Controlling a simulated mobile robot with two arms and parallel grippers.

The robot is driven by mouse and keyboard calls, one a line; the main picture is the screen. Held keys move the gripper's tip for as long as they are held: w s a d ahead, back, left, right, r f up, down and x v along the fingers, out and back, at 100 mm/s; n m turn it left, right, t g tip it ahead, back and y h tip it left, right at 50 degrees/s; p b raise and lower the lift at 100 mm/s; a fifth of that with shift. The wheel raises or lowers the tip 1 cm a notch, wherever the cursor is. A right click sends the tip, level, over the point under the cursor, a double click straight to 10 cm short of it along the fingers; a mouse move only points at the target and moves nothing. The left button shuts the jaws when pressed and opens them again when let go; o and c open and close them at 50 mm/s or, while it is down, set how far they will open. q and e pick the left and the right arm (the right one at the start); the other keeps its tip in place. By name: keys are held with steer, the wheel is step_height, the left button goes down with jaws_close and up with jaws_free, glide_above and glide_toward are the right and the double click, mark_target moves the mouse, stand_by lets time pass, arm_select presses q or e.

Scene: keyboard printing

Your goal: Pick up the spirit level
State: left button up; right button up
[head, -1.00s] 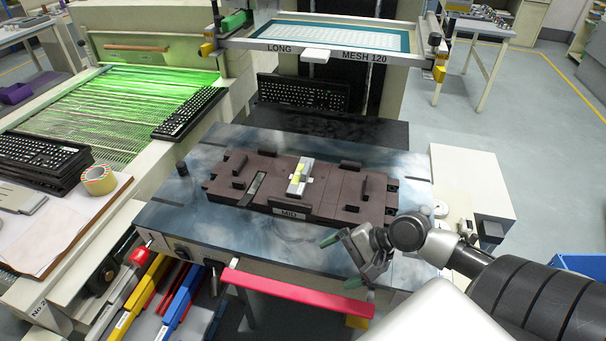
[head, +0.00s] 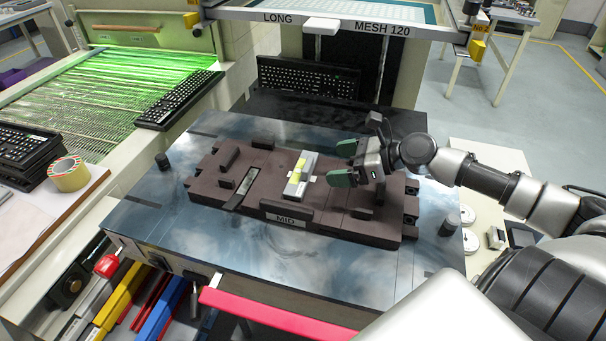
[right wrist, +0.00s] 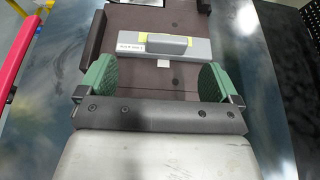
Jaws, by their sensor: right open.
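The spirit level (head: 300,177) is a short silver-grey bar with yellow on it. It lies on the brown jig plate (head: 335,205) marked MID, near the middle of the plate. My right gripper (head: 344,163) is open, with green finger pads, just right of the level and above the plate. The right wrist view shows the level (right wrist: 178,46) lying crosswise, ahead of the spread green fingers (right wrist: 157,78). No finger touches it there. My left gripper is not in the head view.
The jig plate sits on a dark glossy table (head: 180,225) with small raised blocks around. A screen frame (head: 440,33) marked MESH 120 stands behind it. A red bar (head: 280,316) runs along the front.

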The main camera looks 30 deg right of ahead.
mark_target(311, 164)
steer(key=shift+w+a+f, duration=0.25)
steer(key=shift+w+f, duration=0.15)
steer(key=shift+w, duration=0.35)
steer(key=shift+w+a+f, duration=0.1)
steer(key=shift+w+a, duration=0.1)
steer(key=shift+a, duration=0.1)
steer(key=w, duration=0.1)
steer(key=w+a+f, duration=0.1)
steer(key=w, duration=0.1)
steer(key=shift+w+a+f, duration=0.1)
steer(key=shift+a+f, duration=0.15)
steer(key=shift+f, duration=0.05)
steer(key=shift+w+a+f, duration=0.25)
steer(key=shift+w+a, duration=0.05)
steer(key=shift+a, duration=0.1)
steer(key=shift+c, duration=0.2)
steer(key=c, duration=1)
steer(key=shift+c, duration=0.5)
steer(key=shift+r, duration=0.15)
